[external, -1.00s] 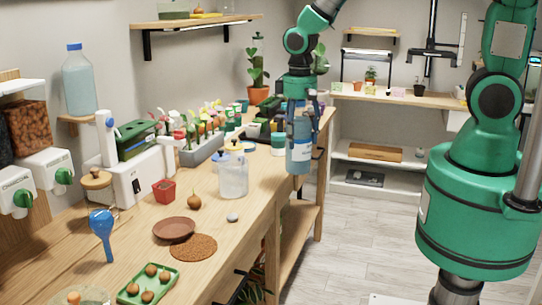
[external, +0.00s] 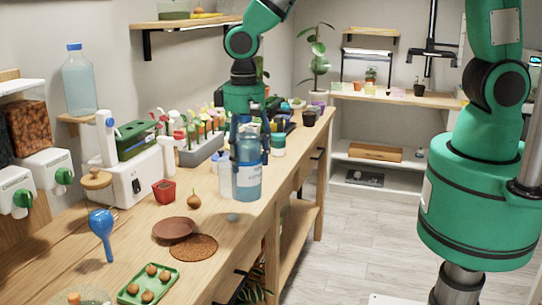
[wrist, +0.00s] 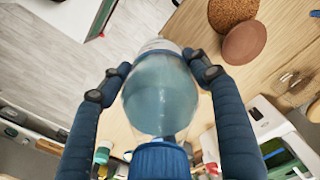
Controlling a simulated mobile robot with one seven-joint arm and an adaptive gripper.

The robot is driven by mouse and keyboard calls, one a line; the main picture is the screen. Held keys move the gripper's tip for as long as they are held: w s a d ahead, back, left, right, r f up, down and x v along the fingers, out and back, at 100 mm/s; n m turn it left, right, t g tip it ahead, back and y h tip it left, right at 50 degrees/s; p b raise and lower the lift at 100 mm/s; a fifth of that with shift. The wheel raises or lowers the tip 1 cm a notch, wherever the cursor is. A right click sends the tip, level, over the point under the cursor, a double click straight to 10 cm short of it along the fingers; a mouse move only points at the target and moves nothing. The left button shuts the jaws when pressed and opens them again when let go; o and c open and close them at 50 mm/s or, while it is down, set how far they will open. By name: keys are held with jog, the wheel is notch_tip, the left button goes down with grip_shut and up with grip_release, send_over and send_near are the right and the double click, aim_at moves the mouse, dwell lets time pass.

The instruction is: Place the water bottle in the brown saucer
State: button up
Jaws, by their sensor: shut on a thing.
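The blue water bottle (external: 247,170) is upright in my gripper (external: 250,140), held over the front part of the bench in the external view. In the wrist view the bottle (wrist: 160,92) fills the middle, with a finger of my gripper (wrist: 160,75) on each side of it. The brown saucer (external: 174,228) lies empty on the bench, to the left of the bottle and nearer the camera. The saucer (wrist: 244,43) also shows at the upper right of the wrist view, apart from the bottle. Whether the bottle's base touches the bench is hard to tell.
A round cork mat (external: 193,247) lies beside the saucer. A small onion-like bulb (external: 194,201), a grey pebble (external: 232,217) and a red pot (external: 165,191) stand nearby. A clear jar (external: 224,178) is partly hidden behind the bottle. A green tray (external: 148,285) holds several bulbs.

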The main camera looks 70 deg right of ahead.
jog(key=a, duration=0.7)
jog(key=shift+a+p, duration=0.15)
jog(key=shift+p, duration=0.15)
jog(key=shift+w+r, duration=0.1)
jog(key=shift+w, duration=0.1)
jog(key=w+a, duration=0.3)
jog(key=w, duration=0.4)
jog(key=w+a+f, duration=0.1)
jog(key=w+a, duration=0.2)
jog(key=w, duration=0.4)
jog(key=shift+w+f+p, duration=0.2)
jog(key=shift+w+p, duration=0.1)
jog(key=shift+f, duration=0.15)
jog(key=shift+f, duration=1.6)
jog(key=shift+f, duration=0.45)
jog(key=o, duration=2)
jog(key=shift+s+f, duration=0.1)
jog(key=shift+c, duration=0.2)
